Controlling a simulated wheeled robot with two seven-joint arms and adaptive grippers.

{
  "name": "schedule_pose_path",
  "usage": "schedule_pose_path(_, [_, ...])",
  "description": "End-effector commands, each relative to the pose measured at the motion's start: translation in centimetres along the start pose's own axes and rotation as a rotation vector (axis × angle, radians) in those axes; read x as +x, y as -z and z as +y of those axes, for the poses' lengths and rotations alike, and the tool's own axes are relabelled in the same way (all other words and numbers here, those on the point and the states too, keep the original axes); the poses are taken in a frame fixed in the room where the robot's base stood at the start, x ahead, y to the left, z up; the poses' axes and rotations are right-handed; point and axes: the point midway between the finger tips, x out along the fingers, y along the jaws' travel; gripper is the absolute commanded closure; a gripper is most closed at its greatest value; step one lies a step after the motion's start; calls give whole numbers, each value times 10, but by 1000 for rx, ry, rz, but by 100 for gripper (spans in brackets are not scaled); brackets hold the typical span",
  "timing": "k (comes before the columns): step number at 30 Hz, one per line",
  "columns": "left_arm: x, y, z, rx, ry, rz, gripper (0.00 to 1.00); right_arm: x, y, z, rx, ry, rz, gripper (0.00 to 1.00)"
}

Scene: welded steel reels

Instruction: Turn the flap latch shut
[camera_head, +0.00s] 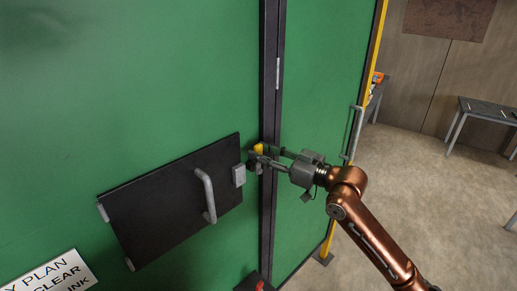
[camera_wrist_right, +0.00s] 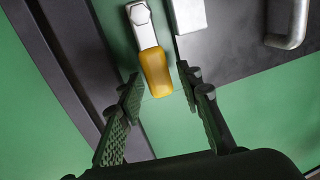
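The flap (camera_head: 165,200) is a dark plate on the green wall, with a grey bar handle (camera_head: 208,195). It appears closed against the wall. A light metal block (camera_head: 239,175) sits at its right edge; it also shows in the wrist view (camera_wrist_right: 188,14). The latch has a yellow grip (camera_head: 258,147) on a pale metal lever (camera_wrist_right: 142,25), beside that block. In the wrist view the yellow grip (camera_wrist_right: 156,72) lies between the fingers of my right gripper (camera_wrist_right: 160,84), which is open with gaps visible on both sides. Contact is not visible. My left gripper is not in view.
A dark vertical post (camera_head: 269,80) runs right beside the latch. Right of it are another green panel (camera_head: 325,75) with a long grey handle (camera_head: 355,133) and a yellow edge. A lettered sign (camera_head: 50,280) is at lower left. Open floor and a table (camera_head: 490,110) lie at right.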

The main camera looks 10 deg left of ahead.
Motion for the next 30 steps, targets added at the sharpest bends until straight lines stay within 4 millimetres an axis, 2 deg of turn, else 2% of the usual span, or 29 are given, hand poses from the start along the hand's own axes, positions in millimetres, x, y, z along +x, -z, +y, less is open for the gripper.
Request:
schedule_pose_path(5, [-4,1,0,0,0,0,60,14,0,0,1,-1,0,67])
schedule_pose_path(14, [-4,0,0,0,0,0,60,16,-1,1,0,-2,0,68])
schedule_pose_path(28, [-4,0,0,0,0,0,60,15,-1,1,0,-2,0,100])
schedule_pose_path(30, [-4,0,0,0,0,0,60,15,-1,1,0,-2,0,100])
